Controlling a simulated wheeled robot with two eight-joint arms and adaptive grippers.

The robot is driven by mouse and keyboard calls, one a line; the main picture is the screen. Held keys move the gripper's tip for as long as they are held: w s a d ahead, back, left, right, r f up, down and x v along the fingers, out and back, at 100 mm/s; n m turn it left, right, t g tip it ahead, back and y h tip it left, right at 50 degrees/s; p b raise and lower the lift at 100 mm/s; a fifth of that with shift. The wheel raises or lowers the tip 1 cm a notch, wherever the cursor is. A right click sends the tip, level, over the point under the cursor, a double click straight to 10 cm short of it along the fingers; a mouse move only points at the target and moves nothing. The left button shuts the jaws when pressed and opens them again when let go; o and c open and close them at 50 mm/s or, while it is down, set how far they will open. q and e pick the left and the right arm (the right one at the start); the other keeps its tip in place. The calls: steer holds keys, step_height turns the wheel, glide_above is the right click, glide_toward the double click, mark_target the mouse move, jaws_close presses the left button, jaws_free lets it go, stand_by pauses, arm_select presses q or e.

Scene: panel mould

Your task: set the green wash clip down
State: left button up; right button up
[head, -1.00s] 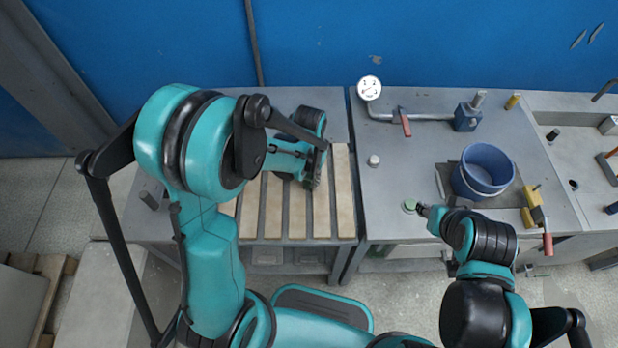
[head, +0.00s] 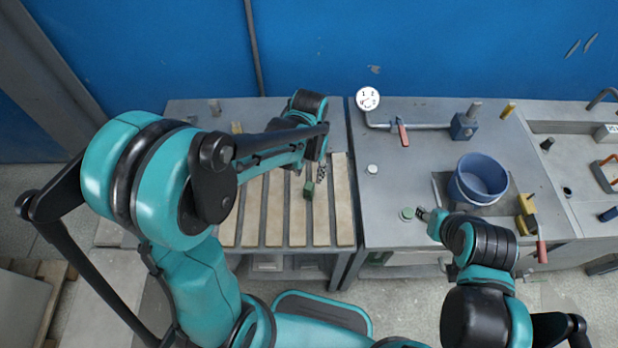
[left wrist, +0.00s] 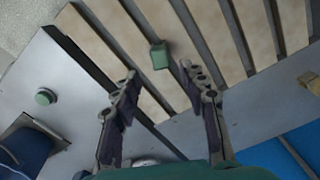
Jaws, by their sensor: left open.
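The green wash clip (head: 309,190) is a small dark green block on the pale slatted rack (head: 283,215), towards its right side. In the left wrist view the clip (left wrist: 159,55) rests on a slat, just beyond the fingertips and apart from them. My left gripper (head: 318,172) is over the rack beside the clip. In the left wrist view its fingers (left wrist: 157,76) are spread wide with nothing between them. My right gripper (head: 424,211) is low at the front of the right table, close to a green round piece (head: 407,213); its fingers are too small to read.
The grey right table (head: 400,170) holds a blue pot (head: 480,180), a dial gauge (head: 368,98) on a bar, a white knob (head: 372,169) and a yellow clamp (head: 527,206). A yellowish block (head: 237,127) stands behind the rack. The left slats are clear.

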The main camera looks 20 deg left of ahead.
mark_target(309, 186)
arm_select(q)
steer(key=s+a+r+t, duration=0.2)
steer(key=s+r+t, duration=0.1)
steer(key=s+r, duration=0.2)
steer(key=s+a+r+n+t, duration=0.1)
steer(key=s+a+r+t, duration=0.1)
steer(key=s+r+t, duration=0.2)
steer(key=v, duration=0.3)
steer(key=shift+w+a+r, duration=0.15)
steer(key=shift+a+r, duration=0.05)
steer(key=shift+a, duration=0.05)
step_height(309, 186, down, 6)
steer(key=b, duration=0.5)
steer(key=shift+r, duration=0.2)
